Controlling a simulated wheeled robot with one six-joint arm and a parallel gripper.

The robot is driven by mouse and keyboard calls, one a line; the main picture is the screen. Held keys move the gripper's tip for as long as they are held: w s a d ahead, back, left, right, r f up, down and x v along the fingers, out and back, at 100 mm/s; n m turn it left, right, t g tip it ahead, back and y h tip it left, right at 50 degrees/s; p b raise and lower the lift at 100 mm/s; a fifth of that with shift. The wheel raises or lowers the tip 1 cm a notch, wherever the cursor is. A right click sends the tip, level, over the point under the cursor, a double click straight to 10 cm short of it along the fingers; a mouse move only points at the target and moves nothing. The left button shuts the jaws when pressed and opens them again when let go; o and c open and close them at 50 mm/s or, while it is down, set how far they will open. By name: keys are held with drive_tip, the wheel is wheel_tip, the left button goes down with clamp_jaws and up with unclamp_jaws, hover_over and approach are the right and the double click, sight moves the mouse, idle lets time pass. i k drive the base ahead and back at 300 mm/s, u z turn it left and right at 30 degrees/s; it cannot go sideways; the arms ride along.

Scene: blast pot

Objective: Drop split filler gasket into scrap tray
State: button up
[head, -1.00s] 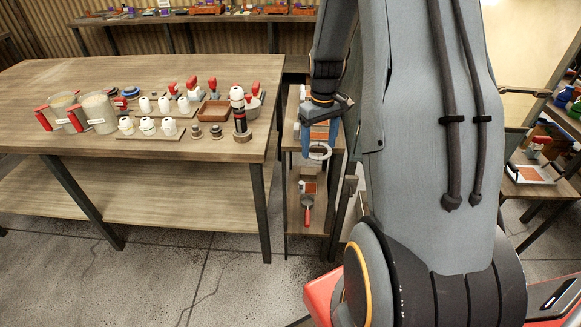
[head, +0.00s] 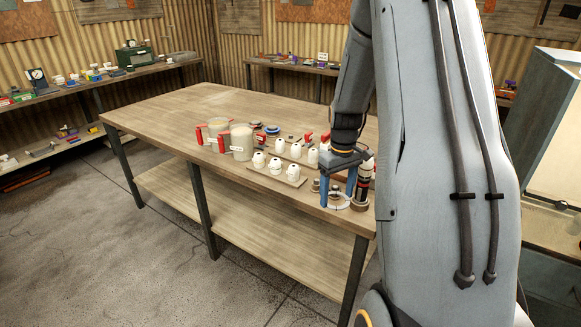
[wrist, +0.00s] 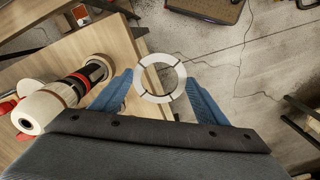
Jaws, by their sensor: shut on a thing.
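The split filler gasket (wrist: 142,80) is a white ring with thin dark lines across it. My gripper (wrist: 160,78) is shut on it, with the blue fingers on either side. In the head view my gripper (head: 338,190) points down, and the gasket (head: 338,207) hangs at the fingertips by the workbench's (head: 180,108) right front corner. In the wrist view the ring overlaps the bench edge, with floor behind its right part. I cannot pick out the scrap tray; my arm covers part of the bench.
A black and red cylinder with a white top (head: 365,180) stands close beside my gripper; it also shows in the wrist view (wrist: 78,85). Several white nozzles (head: 275,167) stand on boards. Beakers with red handles (head: 241,142) are further left. The bench's left half is bare.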

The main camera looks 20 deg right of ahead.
sight(344, 173)
drive_tip(key=u, duration=0.35)
drive_tip(key=i, duration=1.05)
drive_tip(key=z, duration=0.8)
drive_tip(key=i, duration=0.5)
drive_tip(key=z, duration=0.65)
